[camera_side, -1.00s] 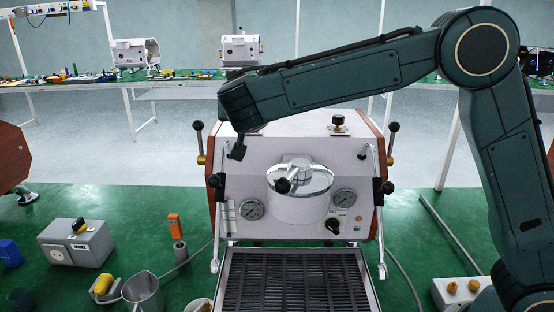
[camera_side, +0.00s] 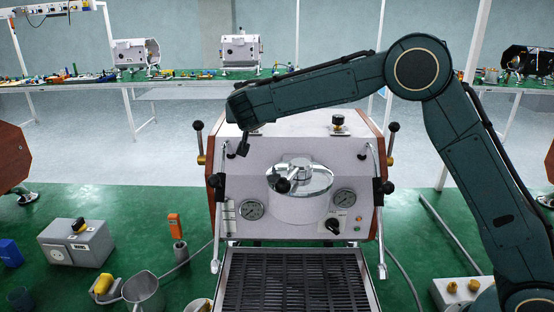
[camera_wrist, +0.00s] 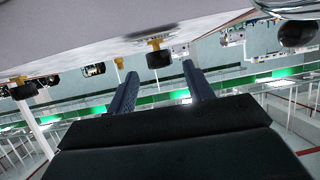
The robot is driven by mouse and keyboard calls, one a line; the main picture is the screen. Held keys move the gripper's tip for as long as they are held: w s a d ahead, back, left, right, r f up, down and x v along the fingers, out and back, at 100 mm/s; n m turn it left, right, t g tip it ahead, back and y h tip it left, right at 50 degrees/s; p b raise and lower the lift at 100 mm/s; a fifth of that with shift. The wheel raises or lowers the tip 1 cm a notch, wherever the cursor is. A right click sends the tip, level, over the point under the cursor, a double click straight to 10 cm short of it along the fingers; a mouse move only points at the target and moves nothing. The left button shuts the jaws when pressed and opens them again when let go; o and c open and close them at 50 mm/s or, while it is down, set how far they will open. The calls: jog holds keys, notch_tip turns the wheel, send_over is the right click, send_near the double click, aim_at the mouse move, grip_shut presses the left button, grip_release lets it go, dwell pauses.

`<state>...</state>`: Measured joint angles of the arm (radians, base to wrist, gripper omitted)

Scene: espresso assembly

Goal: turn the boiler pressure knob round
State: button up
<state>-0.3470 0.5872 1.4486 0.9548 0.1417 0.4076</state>
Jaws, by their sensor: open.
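The white espresso machine (camera_side: 290,135) stands on the green bench. A black knob on a brass base (camera_side: 338,121) sits on its top. No label shows which control is the boiler pressure knob. My gripper (camera_side: 243,148) hangs near the machine's upper left front, to the left of that top knob. In the wrist view my two dark fingers (camera_wrist: 159,70) are spread apart with nothing between them. A black knob with a brass stem (camera_wrist: 158,57) shows beyond and between their tips. I cannot tell for sure whether it is the same knob.
A chrome dome (camera_side: 300,177) with a black handle and two gauges (camera_side: 252,209) are on the front. Levers (camera_side: 389,148) rise at both sides. A slatted drip tray (camera_side: 290,285) lies in front. A grey box (camera_side: 76,242) and a metal jug (camera_side: 143,292) stand left.

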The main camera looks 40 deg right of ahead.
jog(key=shift+x, duration=1.65)
jog(key=c, duration=1)
